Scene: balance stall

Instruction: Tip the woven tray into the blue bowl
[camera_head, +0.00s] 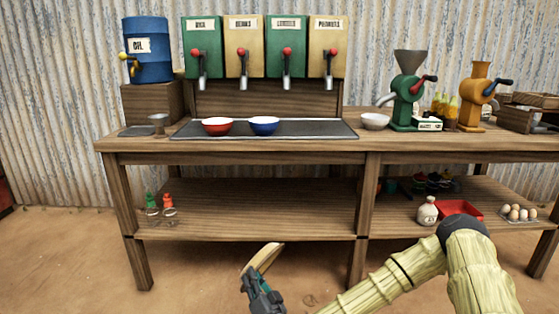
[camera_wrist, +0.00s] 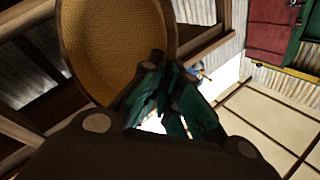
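The blue bowl (camera_head: 263,127) stands on the dark mat of the counter, just right of the red bowl (camera_head: 217,127). My gripper (camera_head: 258,282) is low in front of the table, below counter height and well apart from the bowl. It is shut on the rim of the woven tray (camera_head: 262,258), which shows nearly edge-on and slanted in the head view. In the wrist view the tray's woven face (camera_wrist: 115,45) fills the upper left, with the gripper's fingers (camera_wrist: 160,85) at its rim. I see nothing lying on the visible woven face.
The dispensers (camera_head: 264,47) with taps stand behind the bowls. A white bowl (camera_head: 375,121) and a green grinder (camera_head: 405,92) stand to the right on the counter. The counter's front edge (camera_head: 240,146) and lower shelf (camera_head: 260,205) lie beyond my gripper. The shelf's middle is clear.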

